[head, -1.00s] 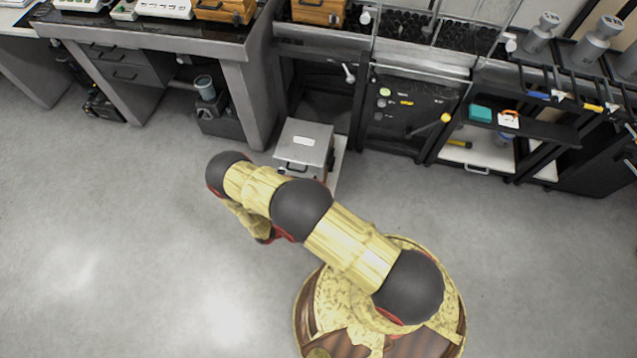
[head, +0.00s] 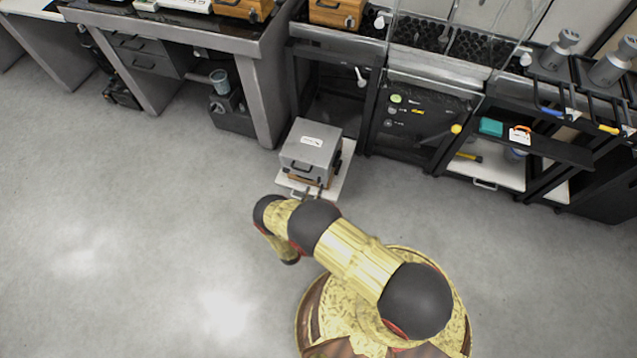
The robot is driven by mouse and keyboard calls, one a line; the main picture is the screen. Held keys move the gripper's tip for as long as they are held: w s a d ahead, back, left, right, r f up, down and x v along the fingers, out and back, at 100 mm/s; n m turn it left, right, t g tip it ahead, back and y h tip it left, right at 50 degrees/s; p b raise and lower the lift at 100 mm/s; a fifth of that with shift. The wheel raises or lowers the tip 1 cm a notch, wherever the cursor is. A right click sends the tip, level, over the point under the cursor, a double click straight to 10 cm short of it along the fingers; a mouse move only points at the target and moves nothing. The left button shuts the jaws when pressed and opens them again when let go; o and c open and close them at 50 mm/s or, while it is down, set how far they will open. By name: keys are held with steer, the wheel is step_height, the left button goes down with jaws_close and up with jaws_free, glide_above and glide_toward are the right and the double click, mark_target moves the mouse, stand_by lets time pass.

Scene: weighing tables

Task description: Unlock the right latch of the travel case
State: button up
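A grey metal case with a pale label on its lid (head: 311,150), which I take to be the travel case, sits on a low white pull-out board (head: 345,160). A dark handle shows on its front face, and a wooden-brown strip shows along its lower front edge. Dark parts show at its right side; I cannot make out the latches or their state. My arm is bent in front of the case, with its outer joint just below the board in the picture.
A dark-topped bench (head: 190,38) stands at the back left, with a bin (head: 219,82) beneath it. An open black shelf unit (head: 535,145) stands at the right, with a teal box (head: 491,127) on it. The grey floor is clear at the left and front.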

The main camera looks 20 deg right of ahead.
mark_target(318, 181)
steer(key=b+x, duration=0.1)
steer(key=x, duration=0.5)
steer(key=shift+w+d+b, duration=0.2)
steer(key=shift+b, duration=0.1)
steer(key=shift+c, duration=0.8)
jaws_close()
